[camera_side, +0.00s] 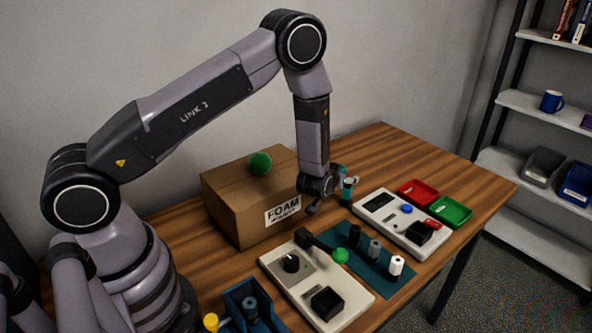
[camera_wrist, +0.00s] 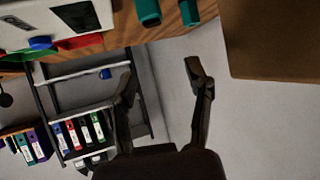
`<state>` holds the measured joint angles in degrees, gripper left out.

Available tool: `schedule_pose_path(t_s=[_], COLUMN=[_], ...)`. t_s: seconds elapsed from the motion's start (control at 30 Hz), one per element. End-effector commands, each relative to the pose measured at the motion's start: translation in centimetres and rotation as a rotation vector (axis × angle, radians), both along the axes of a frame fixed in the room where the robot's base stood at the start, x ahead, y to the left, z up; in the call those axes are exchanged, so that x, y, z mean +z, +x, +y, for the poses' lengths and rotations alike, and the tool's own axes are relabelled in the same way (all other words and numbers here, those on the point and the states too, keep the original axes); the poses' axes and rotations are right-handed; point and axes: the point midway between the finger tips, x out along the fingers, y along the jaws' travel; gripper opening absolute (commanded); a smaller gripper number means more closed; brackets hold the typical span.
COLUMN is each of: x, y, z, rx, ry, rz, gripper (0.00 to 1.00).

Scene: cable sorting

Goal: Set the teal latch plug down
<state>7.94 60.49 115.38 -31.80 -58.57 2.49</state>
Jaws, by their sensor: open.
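Two teal pieces stand on the table beside my gripper. One (camera_side: 347,194) is near the white panel, and the other, partly hidden, is just behind it. In the wrist view they show as a left teal piece (camera_wrist: 148,11) and a right teal piece (camera_wrist: 189,12) at the top edge, both cut off. I cannot tell which is the latch plug. My gripper (camera_side: 327,192) is beside the box, tipped toward the shelf. In the wrist view my gripper (camera_wrist: 160,68) has its fingers spread with nothing between them, and both teal pieces are clear of the fingertips.
A cardboard FOAM box (camera_side: 225,212) with a green ball (camera_side: 260,163) on it stands close left of my gripper. Two white panels, a far one (camera_side: 385,228) and a near one (camera_side: 350,311), flank a teal mat (camera_side: 385,281) with several spools. Red (camera_side: 432,187) and green trays (camera_side: 465,205) lie right.

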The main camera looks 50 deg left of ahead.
Motion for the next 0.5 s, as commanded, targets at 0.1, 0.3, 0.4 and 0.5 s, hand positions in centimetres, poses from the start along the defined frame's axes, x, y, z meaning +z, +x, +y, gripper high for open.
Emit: schedule_pose_path(t_s=[0.1, 0.3, 0.4, 0.5], x=[1.7, 5.2, 9.6, 15.2], y=[0.0, 0.2, -0.1, -1.8], z=[0.0, -0.5, -1.4, -2.5], rx=[0.002, -0.024, -0.07, -0.14], ry=[0.0, -0.04, -0.105, -0.172], rz=[-0.002, 0.01, 0.039, 0.089], gripper=[0.51, 0.51, 0.51, 0.51])
